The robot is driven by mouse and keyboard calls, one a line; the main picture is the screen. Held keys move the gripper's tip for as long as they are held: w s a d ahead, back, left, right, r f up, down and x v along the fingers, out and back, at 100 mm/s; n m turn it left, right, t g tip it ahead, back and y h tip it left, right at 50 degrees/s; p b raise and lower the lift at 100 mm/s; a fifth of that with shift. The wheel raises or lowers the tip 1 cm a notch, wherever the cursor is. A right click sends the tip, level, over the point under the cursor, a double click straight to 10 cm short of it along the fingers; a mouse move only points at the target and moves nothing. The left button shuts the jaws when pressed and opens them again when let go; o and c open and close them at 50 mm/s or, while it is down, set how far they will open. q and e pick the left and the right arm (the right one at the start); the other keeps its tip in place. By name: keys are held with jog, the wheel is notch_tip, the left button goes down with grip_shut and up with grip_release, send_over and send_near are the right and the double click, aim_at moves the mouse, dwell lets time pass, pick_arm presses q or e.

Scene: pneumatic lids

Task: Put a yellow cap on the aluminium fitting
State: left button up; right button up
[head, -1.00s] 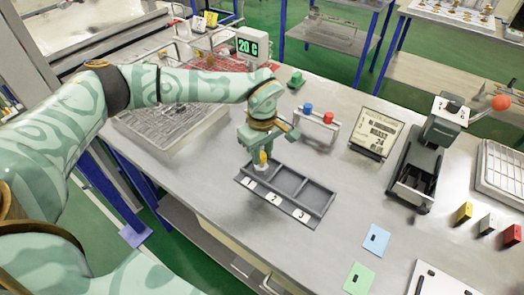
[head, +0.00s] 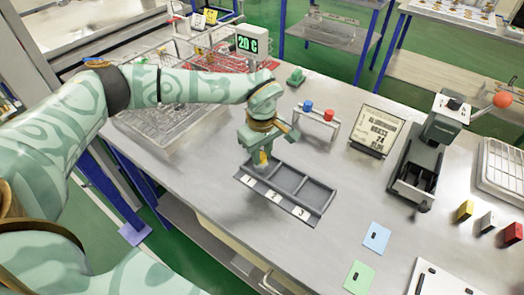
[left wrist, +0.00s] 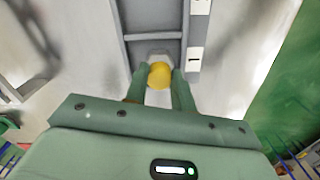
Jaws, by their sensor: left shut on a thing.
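My left gripper (head: 259,162) is shut on a yellow cap (left wrist: 160,74), which shows between the fingertips in the left wrist view. In the head view the cap is mostly hidden by the fingers. A pale grey piece (left wrist: 158,56), which looks like the aluminium fitting, shows just beyond the cap, at the end compartment marked 1. I cannot tell whether the cap sits on it or only touches it. The dark grey tray (head: 314,206) has three compartments, numbered 1 to 3. Compartments 2 and 3 look empty. My right gripper is out of view.
A stand with blue and red buttons (head: 318,113) is behind the tray. A text sign (head: 376,133) and a lever press (head: 425,150) stand to the right. A wire basket (head: 150,125) is behind my left arm. Blue (head: 376,238) and green (head: 359,277) cards lie in front.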

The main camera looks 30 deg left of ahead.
pick_arm(q)
jog(key=shift+f, duration=0.45)
dwell(0.3)
jog(key=o, duration=1.4)
jog(key=shift+o, duration=0.2)
notch_tip(320, 180, up, 7)
jog(key=p, duration=0.5)
jog(key=shift+r+p, duration=0.1)
jog(key=shift+p, duration=0.3)
